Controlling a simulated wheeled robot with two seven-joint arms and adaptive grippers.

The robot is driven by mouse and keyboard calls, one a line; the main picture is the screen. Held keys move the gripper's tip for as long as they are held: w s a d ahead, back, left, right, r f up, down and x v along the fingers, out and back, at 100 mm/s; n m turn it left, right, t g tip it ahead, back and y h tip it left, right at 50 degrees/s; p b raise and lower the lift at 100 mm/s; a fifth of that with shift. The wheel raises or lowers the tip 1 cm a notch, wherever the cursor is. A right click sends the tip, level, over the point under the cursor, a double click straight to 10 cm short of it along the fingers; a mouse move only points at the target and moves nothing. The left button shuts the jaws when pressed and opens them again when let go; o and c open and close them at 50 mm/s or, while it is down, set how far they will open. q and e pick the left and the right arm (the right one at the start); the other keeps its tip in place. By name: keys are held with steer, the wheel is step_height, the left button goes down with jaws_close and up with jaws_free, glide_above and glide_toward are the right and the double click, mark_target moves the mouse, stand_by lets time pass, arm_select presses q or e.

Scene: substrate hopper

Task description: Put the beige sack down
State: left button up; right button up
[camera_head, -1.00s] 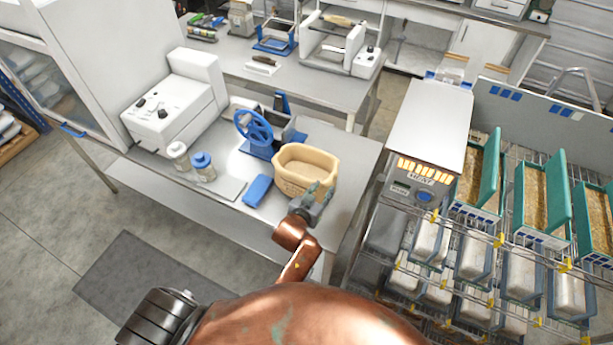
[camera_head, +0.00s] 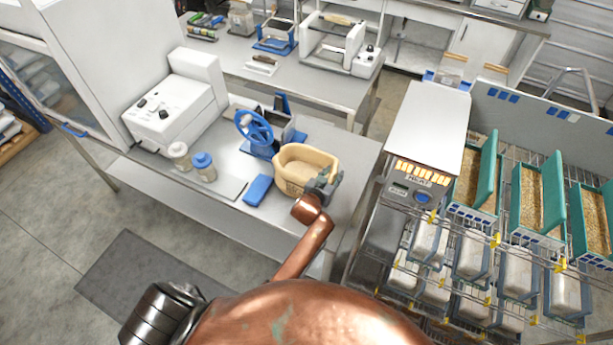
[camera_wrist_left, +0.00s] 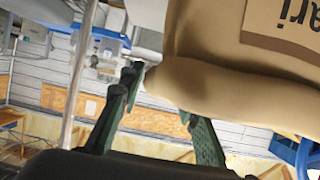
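The beige sack (camera_head: 296,182), open at the top with a rolled rim, appears to stand upright on the near metal table (camera_head: 226,205), toward its right end. My left gripper (camera_head: 328,183) is at the sack's right front side, overlapping its edge in the head view. In the left wrist view the sack (camera_wrist_left: 225,60) fills the upper right, with part of a printed label. My left fingers (camera_wrist_left: 160,108) are spread apart, the sack's rounded edge close to their tips. Whether they touch it is unclear. My right gripper is not in view.
A blue handwheel device (camera_head: 256,130) stands behind the sack. A blue block (camera_head: 258,190) lies left of it, near two jars (camera_head: 203,166). A white machine (camera_head: 172,115) stands farther left. A wire rack (camera_head: 470,235) with teal-edged trays is to the right.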

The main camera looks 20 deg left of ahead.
arm_select(q)
steer(key=shift+w, duration=0.1)
steer(key=shift+c, duration=0.5)
jaws_close()
stand_by(0.4)
steer(key=shift+r, duration=0.25)
